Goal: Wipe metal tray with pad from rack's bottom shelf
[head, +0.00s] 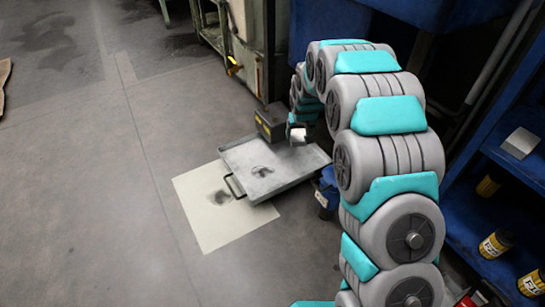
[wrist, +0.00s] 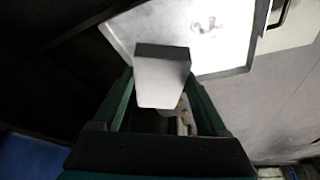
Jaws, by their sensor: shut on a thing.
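The metal tray (head: 290,178) is a shallow grey tray with a dark handle at its left side. It partly overlaps a pale sheet on the floor. Dark smudges (head: 262,171) mark its middle. In the wrist view the bright tray (wrist: 150,28) lies beyond my fingers, with smudges near its top. My gripper (head: 297,128) is near the tray's far right side. It is shut on a white block-like pad (wrist: 160,88), which sticks out past the fingertips; the pad also shows in the head view (head: 298,135). I cannot tell whether the pad touches the tray.
A pale sheet (head: 205,215) with a dark stain lies under the tray's left side. A blue bucket (head: 325,198) stands by its right corner, a dark box (head: 270,124) behind. The blue rack (head: 480,215) at right holds a light square piece (head: 520,142) and yellow-black containers. Left floor is mostly clear.

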